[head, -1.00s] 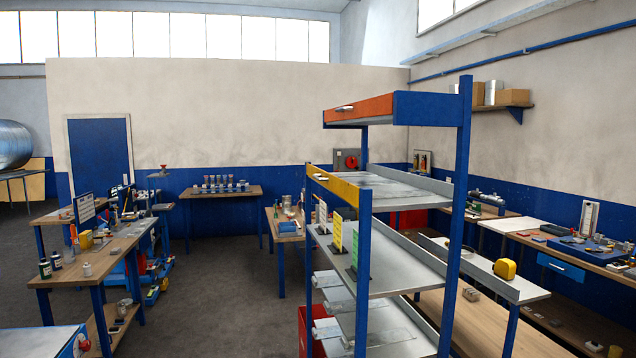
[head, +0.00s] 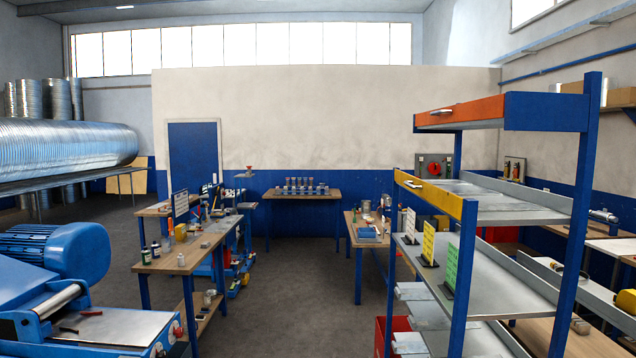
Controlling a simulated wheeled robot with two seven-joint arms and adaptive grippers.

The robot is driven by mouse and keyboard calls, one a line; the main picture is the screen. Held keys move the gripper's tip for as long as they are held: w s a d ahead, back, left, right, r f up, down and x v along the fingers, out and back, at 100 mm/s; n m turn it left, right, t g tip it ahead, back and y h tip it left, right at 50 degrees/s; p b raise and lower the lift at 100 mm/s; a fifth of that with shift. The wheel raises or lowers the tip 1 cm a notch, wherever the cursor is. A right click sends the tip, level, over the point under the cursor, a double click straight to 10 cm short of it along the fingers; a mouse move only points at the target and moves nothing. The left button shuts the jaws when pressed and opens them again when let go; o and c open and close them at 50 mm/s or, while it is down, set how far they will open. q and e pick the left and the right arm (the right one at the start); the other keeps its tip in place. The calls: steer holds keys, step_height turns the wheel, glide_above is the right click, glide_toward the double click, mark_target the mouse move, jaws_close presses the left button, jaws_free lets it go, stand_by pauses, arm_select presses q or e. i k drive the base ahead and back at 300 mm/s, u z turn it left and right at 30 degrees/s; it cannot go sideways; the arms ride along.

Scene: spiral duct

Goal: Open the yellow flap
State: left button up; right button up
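The yellow flap (head: 437,196) is a narrow yellow front panel on the second level of the blue-framed shelf rack, right of centre in the head view. It stands upright along the front edge of a grey metal shelf (head: 510,205) and looks closed. A small pale handle (head: 413,184) sits near its left end. A similar orange flap (head: 459,112) with its own handle is on the level above. Neither of my grippers shows in the head view.
A blue machine (head: 70,290) fills the lower left. A workbench (head: 190,255) with tools stands left of centre. Open grey floor (head: 300,310) lies between that bench and the rack. A red bin (head: 394,337) sits at the rack's foot.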

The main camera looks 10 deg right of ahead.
mark_target(451, 204)
steer(key=u, duration=0.65)
steer(key=i, duration=2)
steer(key=z, duration=0.35)
